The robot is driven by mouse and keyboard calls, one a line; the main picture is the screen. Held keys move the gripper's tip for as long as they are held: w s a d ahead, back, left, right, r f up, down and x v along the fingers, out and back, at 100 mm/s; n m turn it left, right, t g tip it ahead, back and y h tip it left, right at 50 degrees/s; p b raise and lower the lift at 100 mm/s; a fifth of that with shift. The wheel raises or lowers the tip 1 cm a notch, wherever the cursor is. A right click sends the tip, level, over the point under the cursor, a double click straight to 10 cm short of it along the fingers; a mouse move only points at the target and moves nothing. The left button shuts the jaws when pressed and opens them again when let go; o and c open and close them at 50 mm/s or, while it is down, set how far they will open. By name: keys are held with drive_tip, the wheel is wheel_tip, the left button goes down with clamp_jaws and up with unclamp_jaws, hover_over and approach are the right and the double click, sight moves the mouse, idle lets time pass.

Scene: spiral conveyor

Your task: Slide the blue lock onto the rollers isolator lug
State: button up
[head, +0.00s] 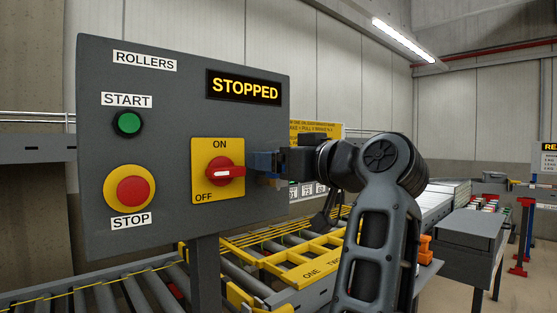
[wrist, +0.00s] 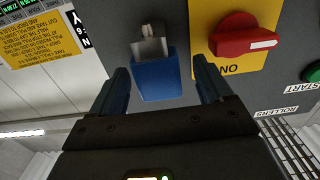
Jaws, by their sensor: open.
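The blue lock (wrist: 158,80) is at the panel face in the wrist view, between my two fingers, with a visible gap on each side. A grey metal piece (wrist: 149,46) stands at its panel end; I cannot tell whether it is the lug, the shackle or both, nor how they engage. My gripper (wrist: 160,68) is open around the lock. In the head view my gripper (head: 268,163) is at the panel's right edge, beside the red rotary switch (head: 225,172). The lock is hard to separate from my fingers there.
The grey rollers panel (head: 150,160) carries a green start button (head: 127,123), a red stop button (head: 130,190) and a display (head: 244,87) reading STOPPED. Roller conveyor (head: 110,295) and yellow framing (head: 310,270) lie below. The switch handle stands out close to my gripper.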

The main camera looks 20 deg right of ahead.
drive_tip(key=b+v, duration=0.1)
drive_tip(key=v, duration=0.7)
drive_tip(key=shift+w, duration=0.1)
idle(0.5)
drive_tip(key=s+d+f+m+h, duration=0.1)
drive_tip(key=s+f+h, duration=0.15)
drive_tip(key=f, duration=0.75)
drive_tip(key=s+d+f+m+g+h, duration=0.1)
drive_tip(key=s+f, duration=0.3)
drive_tip(key=f, duration=0.6)
drive_tip(key=s+d+f+m+h, duration=0.1)
drive_tip(key=s+f+h, duration=0.15)
drive_tip(key=f, duration=0.85)
drive_tip(key=s+a+f, duration=0.1)
drive_tip(key=s+f, duration=0.1)
drive_tip(key=s, duration=0.9)
drive_tip(key=s+a+f+g, duration=0.1)
drive_tip(key=s+a+f, duration=0.1)
drive_tip(key=s, duration=0.9)
drive_tip(key=s+a+f, duration=0.2)
drive_tip(key=s+f, duration=0.2)
drive_tip(key=s, duration=0.7)
drive_tip(key=shift+s+a+m, duration=0.25)
drive_tip(key=shift+m, duration=0.05)
